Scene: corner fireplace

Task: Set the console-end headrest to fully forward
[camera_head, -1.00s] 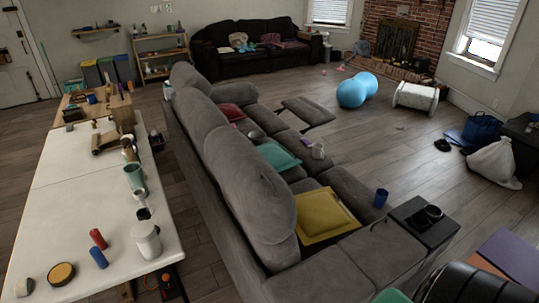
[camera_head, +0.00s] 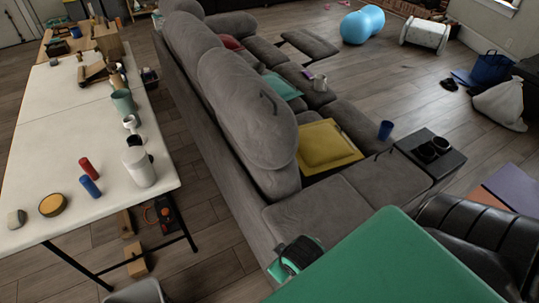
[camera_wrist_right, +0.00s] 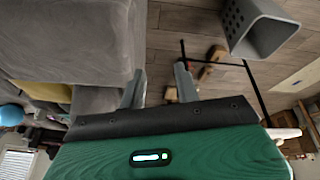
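The grey sofa (camera_head: 345,215) runs from the near middle to the far left in the head view. Its nearest tall, rounded back section with headrest (camera_head: 245,105) stands upright; its exact angle is hard to tell. A dark console with cup holders (camera_head: 455,158) sits at the sofa's near right end. My green right arm rises at bottom right in the head view, apart from that headrest. In the right wrist view my right gripper (camera_wrist_right: 160,82) has two grey fingers apart, nothing between them. Grey sofa upholstery (camera_wrist_right: 65,40) is on the left there. My left gripper is not in view.
A white table (camera_head: 80,130) with bottles and a mug stands left, a floor aisle between. A grey perforated bin (camera_wrist_right: 262,28) and wooden blocks (camera_head: 137,262) are on the floor. A yellow cushion (camera_head: 325,147) lies on the sofa. A black ribbed seat (camera_head: 490,235) is near right.

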